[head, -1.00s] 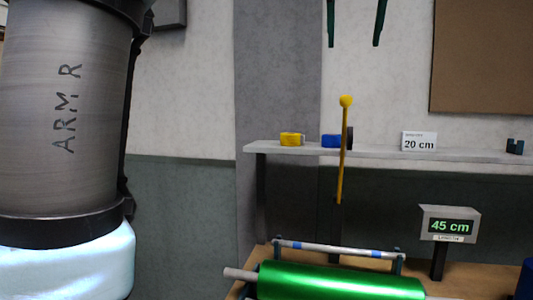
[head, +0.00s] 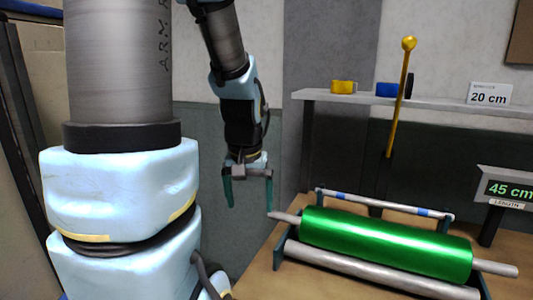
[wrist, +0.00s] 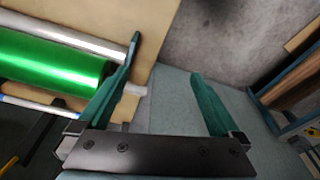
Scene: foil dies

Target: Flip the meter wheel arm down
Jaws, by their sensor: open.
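A thin yellow arm with a ball knob (head: 403,92) stands nearly upright behind the green foil roll (head: 385,240); I take it to be the meter wheel arm. A dark disc shows beside it, but I cannot tell whether it belongs to the arm. My gripper (head: 249,206) hangs fingers down left of the roll's shaft end, well apart from the yellow arm. Its green fingers are open and empty. In the wrist view my gripper (wrist: 166,57) has the green roll (wrist: 50,65) to its left.
A grey shelf (head: 440,104) behind the roll holds a yellow block (head: 343,87), a blue block (head: 387,89) and a 20 cm sign (head: 489,94). A display reading 45 cm (head: 508,189) stands at right. A silver bar with blue bands (head: 385,204) runs behind the roll.

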